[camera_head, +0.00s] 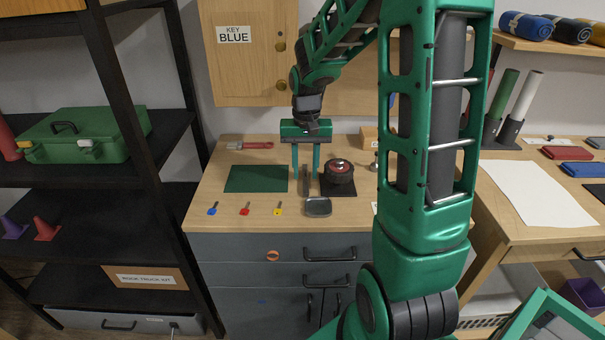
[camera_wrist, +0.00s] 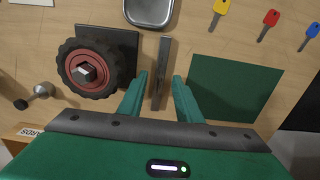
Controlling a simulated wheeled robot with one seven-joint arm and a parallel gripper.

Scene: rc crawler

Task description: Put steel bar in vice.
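The steel bar (camera_wrist: 163,62), a narrow dark grey strip, lies on the wooden workbench between the green mat and the black pad. It also shows in the head view (camera_head: 306,184). My gripper (camera_wrist: 160,76) is open, pointing down over the bench, with one green finger on each side of the bar and gaps between. In the head view my gripper (camera_head: 305,177) hangs over the bar; I cannot tell how far the fingertips are above the bench. I cannot make out a vice in either view; my arm hides part of the bench's right side.
A black wheel (camera_head: 339,171) sits on a dark pad left of the bar in the wrist view. A metal tray (camera_head: 318,207) lies near the bar's front end. The green mat (camera_head: 256,179) is flat. Several coloured keys (camera_head: 245,209) lie near the bench's front edge.

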